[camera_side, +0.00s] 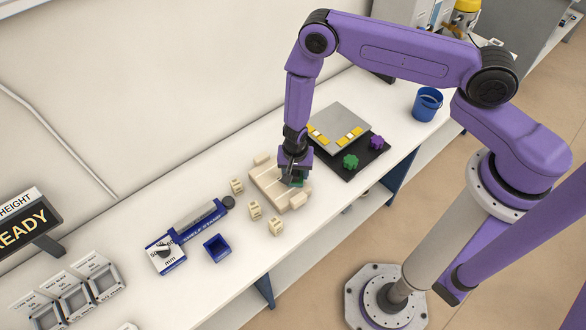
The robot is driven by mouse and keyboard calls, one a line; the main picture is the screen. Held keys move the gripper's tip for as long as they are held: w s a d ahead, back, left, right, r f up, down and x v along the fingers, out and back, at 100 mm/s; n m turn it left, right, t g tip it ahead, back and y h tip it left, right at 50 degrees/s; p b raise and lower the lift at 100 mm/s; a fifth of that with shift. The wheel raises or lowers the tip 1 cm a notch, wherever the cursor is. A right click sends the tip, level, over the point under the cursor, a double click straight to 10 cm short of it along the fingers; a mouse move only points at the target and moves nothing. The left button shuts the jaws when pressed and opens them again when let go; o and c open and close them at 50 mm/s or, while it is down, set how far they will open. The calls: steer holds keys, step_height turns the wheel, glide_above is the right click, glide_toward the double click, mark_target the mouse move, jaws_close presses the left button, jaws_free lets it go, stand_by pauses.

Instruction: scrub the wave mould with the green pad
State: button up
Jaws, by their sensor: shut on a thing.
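The wave mould (268,186) is a cream ridged block lying on the white bench, near the middle of the side view. My gripper (295,178) points down over the right part of the mould. The fingers hide most of the pad and part of the mould.
Small cream blocks (276,226) stand around the mould. A blue bin (217,248) stands left, a blue bucket (427,104) far right.

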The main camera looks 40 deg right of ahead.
mark_target(273, 192)
steer(key=shift+w+a, duration=0.1)
steer(key=shift+a, duration=4.2)
step_height(273, 192, up, 8)
steer(key=shift+r, duration=0.15)
steer(key=shift+d, duration=0.1)
